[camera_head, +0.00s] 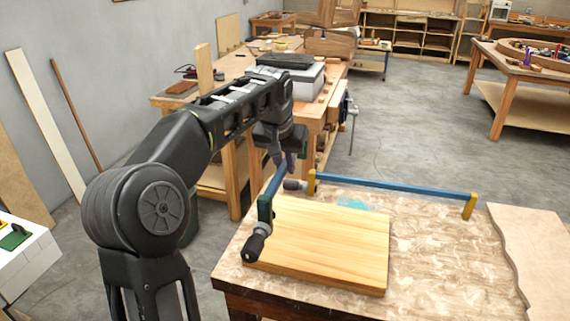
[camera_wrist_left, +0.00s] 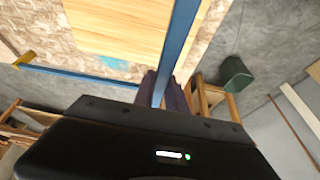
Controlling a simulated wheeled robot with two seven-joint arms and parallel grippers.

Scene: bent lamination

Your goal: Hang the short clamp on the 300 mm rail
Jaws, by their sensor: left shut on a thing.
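The short clamp (camera_head: 272,186) has a blue bar, a dark green jaw and a black handle. It is at the left edge of the table, its handle end beside the wooden board. My left gripper (camera_head: 283,160) is shut on the far part of its bar. In the left wrist view the blue bar (camera_wrist_left: 180,45) runs up from between the fingers (camera_wrist_left: 164,88). I cannot tell whether the clamp touches the board or table. I cannot make out the 300 mm rail in either view. My right gripper is out of view.
A wooden board (camera_head: 325,243) lies on the worktable (camera_head: 430,250). A longer blue clamp with yellow jaws (camera_head: 395,188) lies along the table's back edge. A thin sheet (camera_head: 530,245) is at the right. A cluttered bench (camera_head: 330,95) stands behind my arm.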

